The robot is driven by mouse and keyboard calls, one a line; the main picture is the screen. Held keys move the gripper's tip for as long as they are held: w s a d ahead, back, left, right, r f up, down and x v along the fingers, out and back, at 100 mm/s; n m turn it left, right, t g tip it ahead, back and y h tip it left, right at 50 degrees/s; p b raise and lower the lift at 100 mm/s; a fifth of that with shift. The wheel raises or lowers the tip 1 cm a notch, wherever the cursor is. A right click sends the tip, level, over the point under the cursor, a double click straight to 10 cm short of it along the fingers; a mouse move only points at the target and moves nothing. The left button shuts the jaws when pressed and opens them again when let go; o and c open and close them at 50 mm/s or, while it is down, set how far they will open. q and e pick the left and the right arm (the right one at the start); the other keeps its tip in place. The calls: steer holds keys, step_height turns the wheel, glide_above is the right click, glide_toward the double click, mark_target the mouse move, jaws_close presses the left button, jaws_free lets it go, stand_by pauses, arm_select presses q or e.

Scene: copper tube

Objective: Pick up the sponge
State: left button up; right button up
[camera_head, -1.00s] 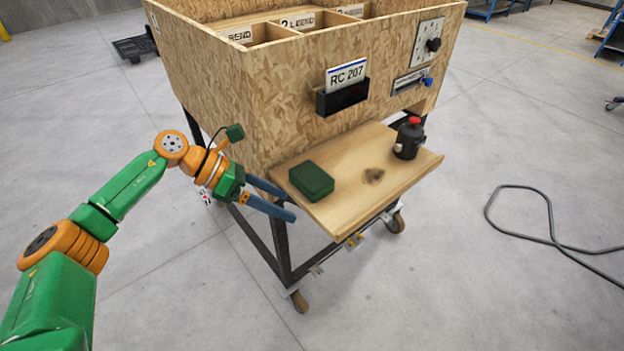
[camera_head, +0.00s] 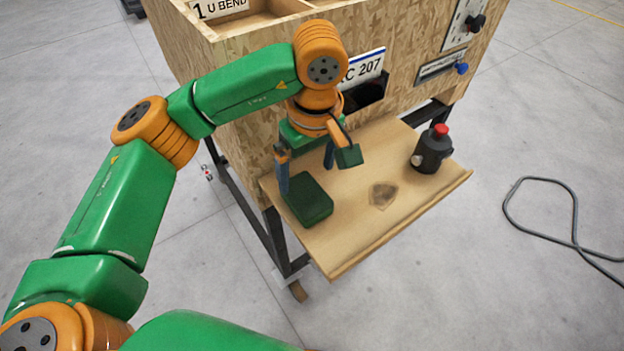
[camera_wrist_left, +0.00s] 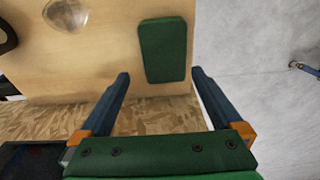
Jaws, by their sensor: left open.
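The sponge (camera_head: 309,202) is a dark green block lying flat near the left end of the wooden shelf (camera_head: 350,235). My left gripper (camera_head: 306,184) points down over the shelf, with its blue fingers spread and nothing between them. It is just behind and above the sponge. In the left wrist view, the sponge (camera_wrist_left: 163,50) lies ahead of the open fingers (camera_wrist_left: 158,82), roughly between their lines and apart from them. My right gripper is in no frame.
A black device with a red button (camera_head: 432,150) stands at the right of the shelf. The chipboard crate wall (camera_head: 240,100) rises behind the shelf. A cable (camera_head: 545,235) lies on the floor at right.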

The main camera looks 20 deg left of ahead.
mark_target(306, 193)
arm_select(q)
steer(key=shift+s+f+p, duration=0.85)
steer(key=shift+s+f, duration=0.2)
steer(key=shift+f, duration=0.15)
steer(key=shift+w+f, duration=0.3)
steer(key=shift+f, duration=0.65)
steer(key=shift+w+f, duration=0.2)
steer(key=shift+w, duration=0.2)
steer(key=shift+c, duration=0.4)
steer(key=shift+s+r, duration=0.15)
steer(key=shift+s, duration=0.1)
steer(key=c, duration=1.2)
steer(key=shift+w, duration=0.15)
arm_select(e)
steer(key=shift+s+r, duration=0.7)
steer(key=shift+r, duration=0.35)
